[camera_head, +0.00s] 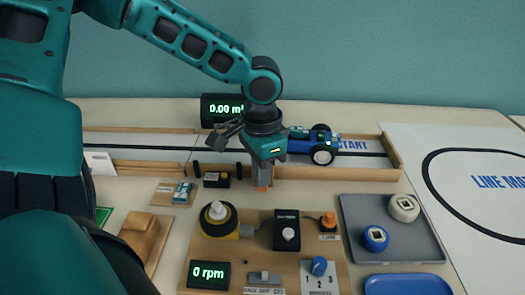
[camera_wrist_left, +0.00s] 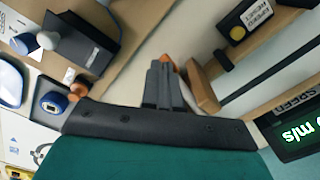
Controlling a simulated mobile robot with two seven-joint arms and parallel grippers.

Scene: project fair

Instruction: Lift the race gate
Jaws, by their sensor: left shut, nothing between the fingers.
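A small orange piece (camera_head: 263,188), which may be part of the race gate, shows at the fingertips of my left gripper (camera_head: 264,178), in front of the track's near wall. It is mostly hidden by the fingers. In the left wrist view, orange also shows just behind the fingertips (camera_wrist_left: 162,64). My left gripper points down with its fingers shut and nothing held between them. I cannot tell whether the fingers touch the orange piece. A blue race car (camera_head: 312,144) stands on the track by the START mark, partly behind my gripper. My right gripper is not in view.
The wooden track (camera_head: 345,174) runs across the table. A speed display (camera_head: 222,108) stands behind it, and a small black box (camera_head: 216,180) sits in front. A wooden control board (camera_head: 332,255) with knobs lies nearer. A grey tray (camera_head: 380,215) is to the right.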

